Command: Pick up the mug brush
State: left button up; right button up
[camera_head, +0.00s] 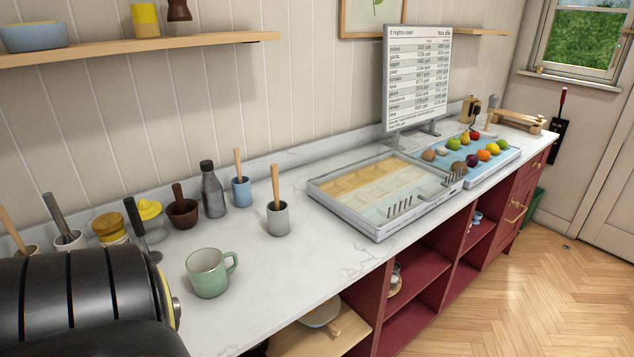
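I cannot tell for sure which item is the mug brush. Several handled tools stand along the back of the counter. A dark-handled tool (138,225) leans upright at the left, beside a yellow lemon-squeezer-like item (150,209). Wooden handles rise from a grey cup (278,219) and a blue cup (241,192); what is at their lower ends is hidden inside the cups. A metal-handled tool (57,214) stands in a white cup at the far left. A pale green mug (208,273) stands upright near the front edge. Neither of my grippers is in view.
A grey bottle (212,190) and a dark brown mortar (182,212) stand behind the mug. A compartment tray (378,228) and a tray with fruit lie further right, below a price board (417,78). Bare white counter (283,277) lies between mug and tray. Red open shelves are below.

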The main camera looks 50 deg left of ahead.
aim_at(273, 168)
jog(key=i, duration=0.65)
jog(key=u, duration=2.6)
